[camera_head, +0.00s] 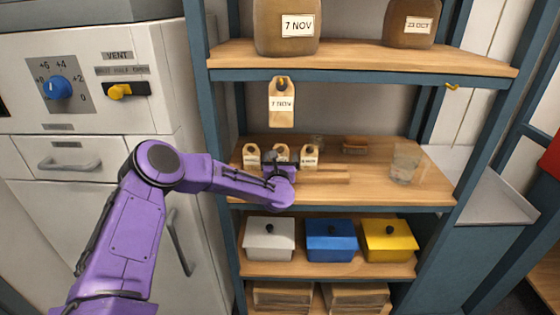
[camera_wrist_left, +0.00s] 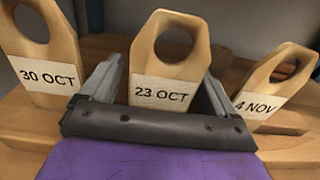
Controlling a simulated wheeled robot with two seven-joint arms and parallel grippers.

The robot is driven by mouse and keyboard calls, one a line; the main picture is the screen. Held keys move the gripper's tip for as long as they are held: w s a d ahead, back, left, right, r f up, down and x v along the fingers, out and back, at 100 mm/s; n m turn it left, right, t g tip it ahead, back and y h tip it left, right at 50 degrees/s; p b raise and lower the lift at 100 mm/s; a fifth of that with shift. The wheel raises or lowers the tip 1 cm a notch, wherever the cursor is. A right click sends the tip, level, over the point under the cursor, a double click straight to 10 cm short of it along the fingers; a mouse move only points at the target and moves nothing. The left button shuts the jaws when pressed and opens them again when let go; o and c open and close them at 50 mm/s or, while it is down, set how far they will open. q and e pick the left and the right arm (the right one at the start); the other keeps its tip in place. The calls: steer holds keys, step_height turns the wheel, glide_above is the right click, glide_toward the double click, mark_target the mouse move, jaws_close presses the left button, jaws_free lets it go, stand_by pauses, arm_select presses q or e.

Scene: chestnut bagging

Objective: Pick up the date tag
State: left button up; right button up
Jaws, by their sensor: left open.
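Three wooden date tags stand on the middle shelf. In the left wrist view they read 30 OCT (camera_wrist_left: 48,72), 23 OCT (camera_wrist_left: 160,92) and 4 NOV (camera_wrist_left: 265,100); each has a hole at its top. In the head view the left tag (camera_head: 251,156) and right tag (camera_head: 309,157) show beside my gripper, which partly hides the middle one. My left gripper (camera_wrist_left: 160,72) is open, with its fingers on either side of the 23 OCT tag. Whether they touch it is unclear. Another wooden tag (camera_head: 281,103), apparently reading 7 NOV, hangs under the upper shelf. My right gripper is not in view.
The upper shelf (camera_head: 360,58) holds jars labelled 7 NOV (camera_head: 286,42) and 23 OCT (camera_head: 408,28). A clear glass (camera_head: 404,164) and small brown object (camera_head: 354,145) are on the middle shelf. White, blue and yellow lidded boxes sit below. A cabinet (camera_head: 90,80) is left.

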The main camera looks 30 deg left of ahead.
arm_select(q)
steer(key=c, duration=0.9)
step_height(320, 180, up, 10)
steer(key=b, duration=0.2)
steer(key=b+v, duration=0.6)
steer(key=v, duration=1.8)
steer(key=shift+s+d, duration=0.25)
steer(key=shift+d, duration=0.05)
